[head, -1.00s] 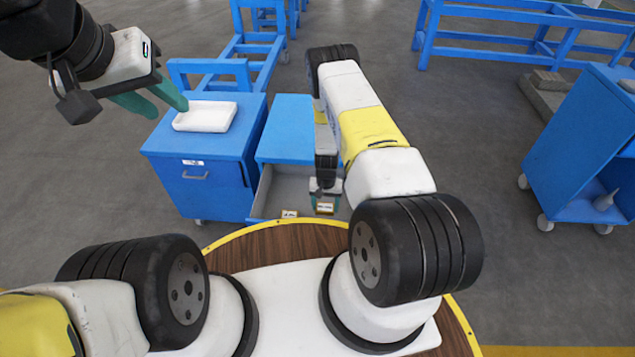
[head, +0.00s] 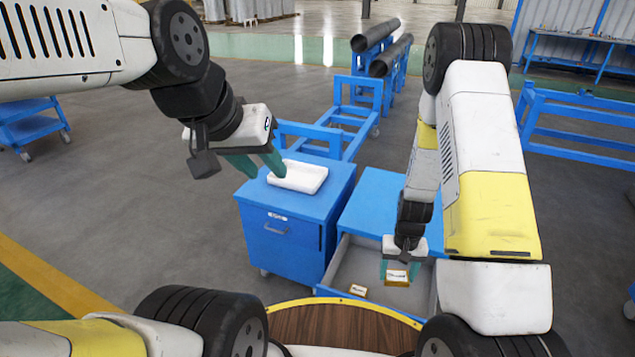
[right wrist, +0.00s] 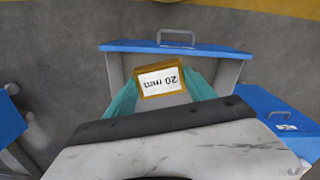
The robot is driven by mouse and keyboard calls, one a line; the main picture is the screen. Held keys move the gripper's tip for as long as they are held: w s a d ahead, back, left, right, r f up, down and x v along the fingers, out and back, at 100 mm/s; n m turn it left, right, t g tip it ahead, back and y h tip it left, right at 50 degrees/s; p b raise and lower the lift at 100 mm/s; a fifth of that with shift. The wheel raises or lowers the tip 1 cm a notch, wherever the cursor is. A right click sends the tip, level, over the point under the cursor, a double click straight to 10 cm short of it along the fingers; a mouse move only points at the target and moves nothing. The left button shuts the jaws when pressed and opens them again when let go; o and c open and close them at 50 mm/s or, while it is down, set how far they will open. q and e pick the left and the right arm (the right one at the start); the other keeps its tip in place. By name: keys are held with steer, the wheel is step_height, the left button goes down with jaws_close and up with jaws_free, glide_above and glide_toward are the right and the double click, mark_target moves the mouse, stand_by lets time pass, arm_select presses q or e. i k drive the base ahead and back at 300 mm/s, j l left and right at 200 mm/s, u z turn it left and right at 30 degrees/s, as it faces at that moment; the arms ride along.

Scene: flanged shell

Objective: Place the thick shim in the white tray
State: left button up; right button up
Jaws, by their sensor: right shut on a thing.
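A gold-coloured block with a white label (head: 397,276) is held between the teal fingers of my right gripper (head: 399,270), over the open drawer. In the right wrist view the block (right wrist: 160,80) shows a label reading "20 mm", seen upside down. A second, smaller-looking labelled piece (head: 357,290) lies in the drawer to the left; its label is too small to read. The white tray (head: 297,176) sits on top of the left blue cabinet and looks empty. My left gripper (head: 262,167) is open, its fingers apart, at the left side of the tray in the picture.
The open grey drawer (head: 350,265) belongs to the right blue cabinet (head: 375,203), which stands beside the left cabinet (head: 279,243). Blue frames (head: 345,120) stand behind. A round wooden top with a yellow rim (head: 330,325) lies in front of the drawer.

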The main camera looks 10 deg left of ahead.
mark_target(299, 179)
steer(key=i+j, duration=0.1)
steer(key=j, duration=0.3)
steer(key=i+j, duration=0.1)
steer(key=j, duration=0.35)
steer(key=i+j, duration=0.15)
steer(key=j, duration=0.25)
steer(key=i+j, duration=0.1)
steer(key=j, duration=0.3)
steer(key=i+j, duration=0.15)
steer(key=i, duration=0.45)
steer(key=i+j, duration=0.2)
steer(key=i, duration=0.4)
